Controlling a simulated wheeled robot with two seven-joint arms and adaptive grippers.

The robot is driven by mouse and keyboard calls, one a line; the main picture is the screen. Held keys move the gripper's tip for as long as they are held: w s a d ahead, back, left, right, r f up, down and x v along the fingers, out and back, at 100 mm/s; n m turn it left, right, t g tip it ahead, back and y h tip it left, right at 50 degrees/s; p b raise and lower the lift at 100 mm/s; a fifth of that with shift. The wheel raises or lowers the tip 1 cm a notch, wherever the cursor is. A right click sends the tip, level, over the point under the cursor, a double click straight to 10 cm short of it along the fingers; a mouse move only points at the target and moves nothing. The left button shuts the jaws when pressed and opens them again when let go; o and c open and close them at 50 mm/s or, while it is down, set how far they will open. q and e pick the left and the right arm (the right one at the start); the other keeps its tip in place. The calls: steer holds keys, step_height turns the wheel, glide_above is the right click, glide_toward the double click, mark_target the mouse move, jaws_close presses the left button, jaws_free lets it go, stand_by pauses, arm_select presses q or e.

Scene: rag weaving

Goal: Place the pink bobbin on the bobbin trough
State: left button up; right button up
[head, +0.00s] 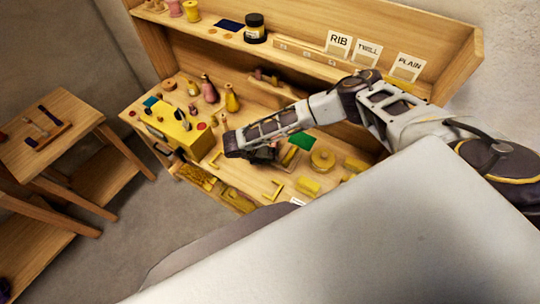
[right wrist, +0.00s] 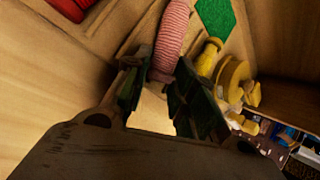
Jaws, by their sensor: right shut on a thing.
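My right gripper (head: 243,150) is over the worktop of the wooden bench in the head view, its fingers largely hidden by its own body. In the right wrist view the right gripper (right wrist: 158,80) is shut on the pink bobbin (right wrist: 171,32), a ribbed pink cylinder that points away from the fingers. I cannot tell whether the bobbin touches the surface below. Pale wooden edges (right wrist: 135,38) run beside the bobbin; I cannot tell whether they are the bobbin trough. My left gripper is not in view.
A green patch (head: 302,141), a round yellow piece (head: 322,160) and yellow blocks (head: 308,186) lie right of the gripper. A yellow box (head: 170,128) and several bottle-shaped pieces (head: 232,98) stand left. A shelf (head: 290,50) overhangs the back. A small table (head: 62,158) is at far left.

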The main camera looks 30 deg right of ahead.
steer(key=shift+s+f, duration=0.25)
steer(key=shift+f, duration=0.15)
steer(key=o, duration=0.8)
steer(key=shift+f, duration=0.1)
steer(key=shift+c, duration=0.2)
steer(key=shift+o, duration=1)
steer(key=shift+w, duration=0.1)
steer(key=shift+w+d+r, duration=0.1)
steer(key=shift+w+r, duration=0.05)
steer(key=shift+r, duration=0.65)
steer(key=b+v, duration=0.1)
steer(key=v, duration=1.1)
